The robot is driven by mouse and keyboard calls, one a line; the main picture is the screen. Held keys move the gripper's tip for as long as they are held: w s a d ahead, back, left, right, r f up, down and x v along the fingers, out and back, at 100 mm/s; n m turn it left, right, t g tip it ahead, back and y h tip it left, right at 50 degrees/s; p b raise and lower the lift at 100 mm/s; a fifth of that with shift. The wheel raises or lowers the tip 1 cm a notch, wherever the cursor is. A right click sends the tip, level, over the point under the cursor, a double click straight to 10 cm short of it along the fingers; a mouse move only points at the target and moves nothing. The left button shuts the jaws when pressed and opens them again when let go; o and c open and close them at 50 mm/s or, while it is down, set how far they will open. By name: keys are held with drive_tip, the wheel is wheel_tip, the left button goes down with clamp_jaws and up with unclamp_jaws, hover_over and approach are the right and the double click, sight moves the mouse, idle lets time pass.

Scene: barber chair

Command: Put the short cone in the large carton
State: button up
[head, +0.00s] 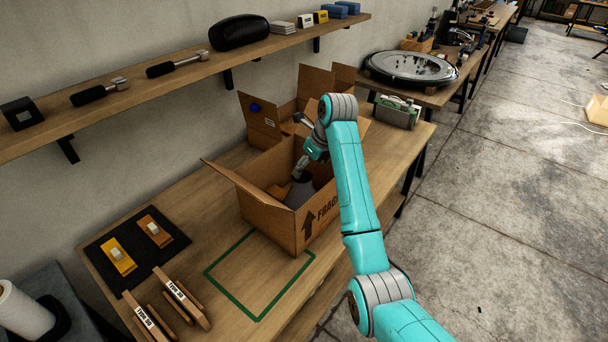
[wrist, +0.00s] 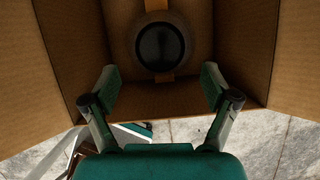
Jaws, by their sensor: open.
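The large carton (head: 270,210) stands open on the wooden bench with its flaps spread. A grey, tapered object with a dark round top, apparently the short cone (head: 301,191), is inside it, low down. In the wrist view this cone (wrist: 135,48) is seen from above as a grey ring around a dark round centre, with tan strips at its top and bottom edges. My gripper (head: 299,167) is over the carton's opening, above the cone. In the wrist view my gripper (wrist: 160,75) has its two fingers apart with nothing between them. The cone's lower part is hidden.
A second open carton (head: 258,121) stands behind. A green outlined square (head: 234,291) on the bench in front is empty. A black mat (head: 112,238) with orange-yellow blocks and wooden pieces labelled with type (head: 181,291) lie left. A shelf (head: 170,88) runs along the wall.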

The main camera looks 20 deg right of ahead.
drive_tip(key=v, duration=0.4)
drive_tip(key=shift+s+d+r, duration=0.1)
drive_tip(key=shift+r, duration=0.2)
